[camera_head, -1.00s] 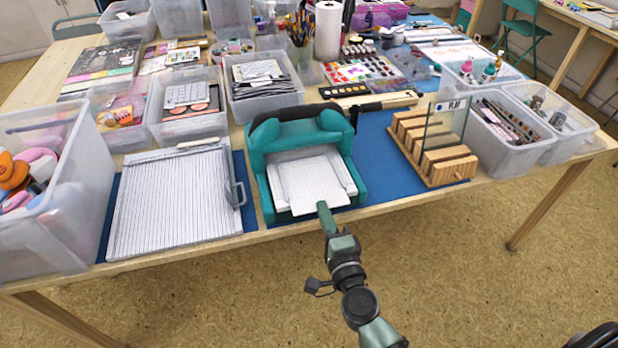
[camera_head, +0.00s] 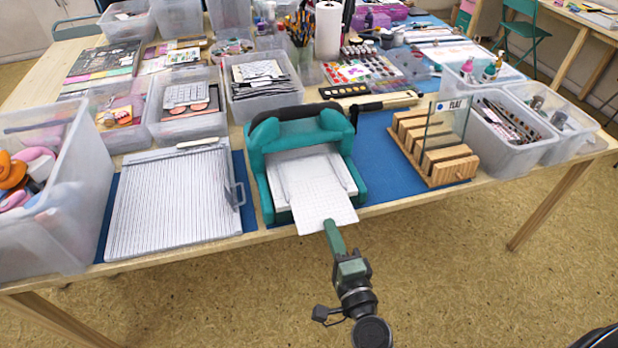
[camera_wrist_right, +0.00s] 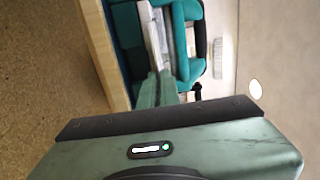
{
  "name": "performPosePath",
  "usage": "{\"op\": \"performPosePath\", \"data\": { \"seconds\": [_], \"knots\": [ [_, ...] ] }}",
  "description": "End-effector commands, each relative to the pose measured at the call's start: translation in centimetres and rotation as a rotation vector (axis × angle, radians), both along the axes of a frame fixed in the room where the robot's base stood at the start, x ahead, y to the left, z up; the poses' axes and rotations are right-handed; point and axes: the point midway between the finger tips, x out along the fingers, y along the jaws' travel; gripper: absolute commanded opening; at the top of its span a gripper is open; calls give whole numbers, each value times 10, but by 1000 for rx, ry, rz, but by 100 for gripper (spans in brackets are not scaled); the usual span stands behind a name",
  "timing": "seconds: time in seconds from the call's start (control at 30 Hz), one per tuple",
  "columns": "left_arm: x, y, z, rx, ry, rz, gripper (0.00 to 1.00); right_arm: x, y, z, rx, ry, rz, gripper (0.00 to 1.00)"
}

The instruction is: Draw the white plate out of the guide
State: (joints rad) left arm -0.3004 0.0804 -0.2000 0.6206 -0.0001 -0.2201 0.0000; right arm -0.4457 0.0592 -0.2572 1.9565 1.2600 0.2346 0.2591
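The white plate (camera_head: 318,197), marked with a grid, lies in the white guide (camera_head: 348,178) of the teal die-cutting machine (camera_head: 262,160). Its front end sticks out past the machine and over the table's front edge; its back end is hidden under the machine's arch. My right gripper (camera_head: 329,224) is shut on the plate's front edge. In the right wrist view, my fingers (camera_wrist_right: 157,90) are close together at the end of the white plate (camera_wrist_right: 154,35), with the teal machine beyond. My left gripper is not in view.
A ribbed white scoring board (camera_head: 170,205) lies left of the machine. A wooden rack with a clear panel (camera_head: 435,155) stands to the right. Clear bins (camera_head: 60,205) stand at the left. The space in front of the table edge is free.

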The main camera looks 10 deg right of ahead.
Motion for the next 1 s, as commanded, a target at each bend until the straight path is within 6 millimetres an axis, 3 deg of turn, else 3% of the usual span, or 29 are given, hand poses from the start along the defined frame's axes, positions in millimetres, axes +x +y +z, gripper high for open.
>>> {"op": "performPosePath", "data": {
  "seconds": [1.0],
  "knots": [
    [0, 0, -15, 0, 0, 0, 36, -58, -2, -1, 0, 1, 2, 0]
  ]
}}
